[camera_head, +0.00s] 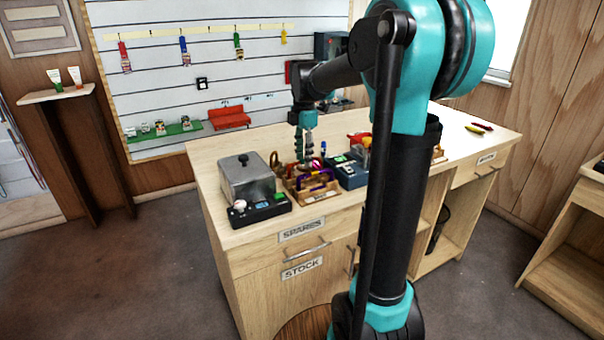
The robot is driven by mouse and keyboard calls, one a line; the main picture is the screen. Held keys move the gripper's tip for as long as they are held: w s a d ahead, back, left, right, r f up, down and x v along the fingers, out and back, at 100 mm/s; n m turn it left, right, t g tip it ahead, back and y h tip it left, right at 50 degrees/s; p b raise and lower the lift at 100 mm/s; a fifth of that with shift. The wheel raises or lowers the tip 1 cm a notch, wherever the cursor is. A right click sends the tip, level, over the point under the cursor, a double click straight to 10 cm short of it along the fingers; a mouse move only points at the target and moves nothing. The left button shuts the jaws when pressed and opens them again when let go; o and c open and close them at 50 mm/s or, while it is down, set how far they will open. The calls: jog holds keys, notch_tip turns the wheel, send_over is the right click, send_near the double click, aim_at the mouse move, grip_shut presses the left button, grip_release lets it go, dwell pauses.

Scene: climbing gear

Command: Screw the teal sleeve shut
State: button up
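My gripper (305,155) points straight down over a small wooden tray (304,195) on the workbench. Its fingertips are low among the carabiners there, and I cannot tell whether they are open or shut on something. A purple carabiner (322,186) stands at the front of the tray. A dark red curved piece (314,163) shows just right of the fingers. A dark carabiner (274,160) shows at the tray's left. The teal sleeve cannot be made out at this size; my fingers may hide it.
A grey metal box (247,178) and a black scale (260,210) stand left of the tray. A dark blue device (350,175) stands close on its right. Red and yellow items (360,142) lie behind. My arm hides the bench's middle. The bench (460,135) is mostly clear at right.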

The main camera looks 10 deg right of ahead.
jog(key=shift+w+a, duration=0.25)
jog(key=shift+w, duration=0.45)
dwell(0.3)
jog(key=shift+f, duration=1.4)
jog(key=shift+s+d, duration=0.25)
jog(key=shift+s, duration=0.5)
jog(key=shift+r, duration=0.15)
